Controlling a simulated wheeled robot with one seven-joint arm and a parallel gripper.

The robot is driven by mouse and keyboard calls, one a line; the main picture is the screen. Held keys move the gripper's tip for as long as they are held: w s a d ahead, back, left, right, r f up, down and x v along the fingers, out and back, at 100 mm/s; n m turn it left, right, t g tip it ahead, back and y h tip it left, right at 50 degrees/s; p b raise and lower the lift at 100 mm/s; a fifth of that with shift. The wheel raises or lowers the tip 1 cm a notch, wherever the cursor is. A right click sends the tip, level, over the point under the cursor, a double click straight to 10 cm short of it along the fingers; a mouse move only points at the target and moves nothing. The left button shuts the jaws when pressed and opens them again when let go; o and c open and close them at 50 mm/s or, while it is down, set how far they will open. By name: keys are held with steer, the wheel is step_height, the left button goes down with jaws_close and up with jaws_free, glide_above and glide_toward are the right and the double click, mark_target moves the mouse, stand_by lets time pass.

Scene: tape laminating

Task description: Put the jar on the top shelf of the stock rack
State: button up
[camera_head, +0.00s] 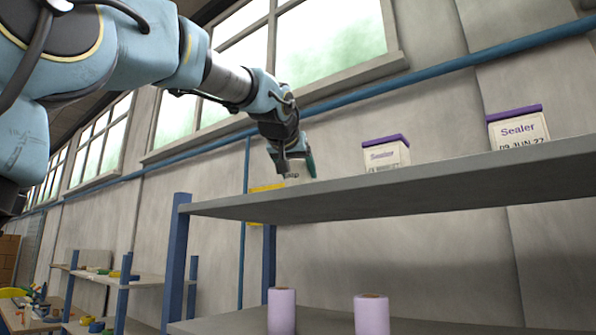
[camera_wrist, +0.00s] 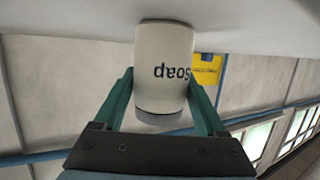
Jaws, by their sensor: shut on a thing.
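The jar (camera_wrist: 164,65) is off-white with a grey lid and the word "Soap", upside down in the wrist view. My gripper (camera_wrist: 162,100) is shut on it, one green finger on each side. In the head view my gripper (camera_head: 294,164) is over the left end of the rack's top shelf (camera_head: 400,188); the jar is mostly hidden there. In the wrist view the jar's base end is against the pale shelf surface (camera_wrist: 250,14); I cannot tell whether it touches.
Two lilac rolls (camera_head: 282,310) stand on the shelf below. A blue post (camera_head: 175,260) supports the left end. A yellow sign (camera_head: 266,190) is behind.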

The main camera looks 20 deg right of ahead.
steer(key=o, duration=1.6)
steer(key=shift+c, duration=0.2)
steer(key=shift+r, duration=0.1)
steer(key=b+v, duration=0.5)
steer(key=v, duration=0.7)
steer(key=shift+a, duration=0.1)
